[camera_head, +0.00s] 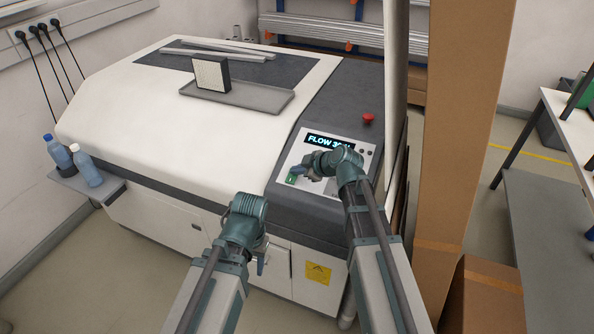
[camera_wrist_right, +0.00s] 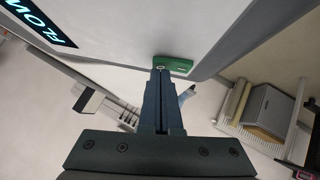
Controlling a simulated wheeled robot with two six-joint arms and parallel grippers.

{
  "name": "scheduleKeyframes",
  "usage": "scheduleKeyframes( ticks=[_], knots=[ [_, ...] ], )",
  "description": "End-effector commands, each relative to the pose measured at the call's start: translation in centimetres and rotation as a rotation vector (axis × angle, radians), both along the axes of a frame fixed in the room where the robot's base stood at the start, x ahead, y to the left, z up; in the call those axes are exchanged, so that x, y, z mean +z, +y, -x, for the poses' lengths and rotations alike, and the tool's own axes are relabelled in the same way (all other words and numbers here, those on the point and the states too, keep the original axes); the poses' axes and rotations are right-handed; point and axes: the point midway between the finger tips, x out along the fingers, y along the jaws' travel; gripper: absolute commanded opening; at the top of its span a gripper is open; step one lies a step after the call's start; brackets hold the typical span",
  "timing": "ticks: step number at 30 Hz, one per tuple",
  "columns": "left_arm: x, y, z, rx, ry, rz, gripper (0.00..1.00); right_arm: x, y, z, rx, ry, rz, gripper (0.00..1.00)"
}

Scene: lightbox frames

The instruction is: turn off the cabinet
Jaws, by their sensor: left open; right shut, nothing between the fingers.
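The cabinet is a large white machine (camera_head: 130,125) with a dark grey control section on its right. Its light control panel (camera_head: 352,148) carries a lit display reading "FLOW" (camera_head: 322,140). A green switch (camera_head: 291,180) sits at the panel's lower left; in the right wrist view the green switch (camera_wrist_right: 180,66) is directly at my fingertips. My right gripper (camera_head: 298,171) is shut and empty, its tips (camera_wrist_right: 158,71) at the switch's left part; I cannot tell whether they touch. My left gripper (camera_head: 261,264) hangs in front of the cabinet, open, away from the switch.
A red button (camera_head: 368,118) stands at the back of the control section. A grey tray (camera_head: 245,96) with a boxy filter lies on top. Two bottles (camera_head: 88,167) stand on a left side shelf. A tall cardboard box (camera_head: 462,120) and a pale post stand close on the right.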

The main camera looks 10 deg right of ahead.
Motion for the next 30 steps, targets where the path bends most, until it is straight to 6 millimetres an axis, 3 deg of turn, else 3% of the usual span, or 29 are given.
scheduleKeyframes(
  ticks=[1, 30],
  knots=[
    [-0.7, 0.0, 0.0, 0.000, 0.000, 0.000, 0.50, -0.7, -0.2, -0.4, -0.001, 0.002, -0.001, 0.00],
    [-0.4, 0.0, 0.0, 0.000, 0.000, 0.000, 0.50, -0.5, 0.7, 1.2, 0.002, 0.004, 0.000, 0.00]
  ],
)
